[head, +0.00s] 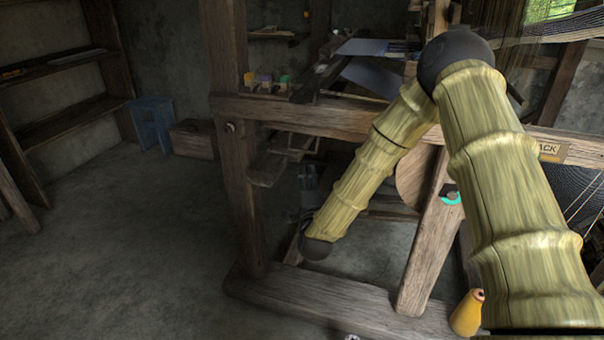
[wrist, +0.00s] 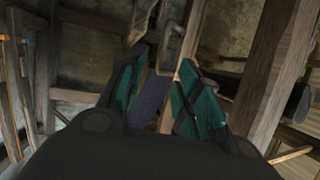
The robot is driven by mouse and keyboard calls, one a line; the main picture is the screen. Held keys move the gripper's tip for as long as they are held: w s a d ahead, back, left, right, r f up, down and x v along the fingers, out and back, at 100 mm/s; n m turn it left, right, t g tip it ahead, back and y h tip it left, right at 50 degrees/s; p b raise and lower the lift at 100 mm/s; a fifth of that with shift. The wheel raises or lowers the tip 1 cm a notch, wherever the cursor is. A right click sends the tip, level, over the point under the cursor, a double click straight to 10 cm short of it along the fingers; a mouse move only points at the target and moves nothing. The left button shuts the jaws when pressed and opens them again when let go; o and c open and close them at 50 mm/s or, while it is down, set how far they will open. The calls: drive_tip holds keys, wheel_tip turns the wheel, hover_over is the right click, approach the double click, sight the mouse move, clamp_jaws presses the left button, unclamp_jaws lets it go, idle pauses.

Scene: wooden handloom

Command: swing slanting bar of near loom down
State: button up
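The near loom (head: 335,118) is a heavy wooden frame in the head view. A slanting wooden bar (head: 428,245) rises from its floor beam, leaning right, with a teal ring beside it. A shorter slanted wooden piece (head: 272,163) sits under the front rail; I cannot tell for sure which is the task's bar. My gripper (head: 308,182) is small and dark above the end of my forearm, low inside the frame. In the wrist view my gripper (wrist: 158,96) has its teal-padded fingers apart. Wooden pieces (wrist: 168,45) show just beyond the fingertips; contact is unclear.
A yellow cone (head: 467,312) stands by the floor beam (head: 320,300) at lower right. A blue stool (head: 152,122), a wooden box (head: 194,138) and shelves (head: 70,120) stand at the back left. The left floor is clear. My arm hides part of the loom.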

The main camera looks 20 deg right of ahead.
drive_tip(key=s+a+f+n+g+y, duration=0.25)
drive_tip(key=s+f, duration=0.25)
drive_tip(key=f, duration=0.3)
drive_tip(key=s+a+f+n+g+y, duration=0.1)
drive_tip(key=s+f+n+g, duration=0.25)
drive_tip(key=s+f, duration=0.4)
drive_tip(key=s+a+f+n+g+y, duration=0.1)
drive_tip(key=s+f+n+g, duration=0.2)
drive_tip(key=f, duration=0.7)
drive_tip(key=s+d+f+n+g, duration=0.1)
drive_tip(key=s+f+n+g, duration=0.4)
drive_tip(key=s, duration=0.9)
drive_tip(key=s+f+n+g, duration=0.3)
drive_tip(key=s+f, duration=0.5)
drive_tip(key=s, duration=0.6)
drive_tip(key=s+d+r+n+g+p, duration=0.1)
drive_tip(key=s+d+n+g, duration=0.15)
drive_tip(key=s, duration=0.65)
wheel_tip(320, 180, up, 27)
drive_tip(key=p, duration=2.7)
drive_tip(key=shift+w+a, duration=0.15)
drive_tip(key=shift+a, duration=0.15)
drive_tip(key=shift+r, duration=0.1)
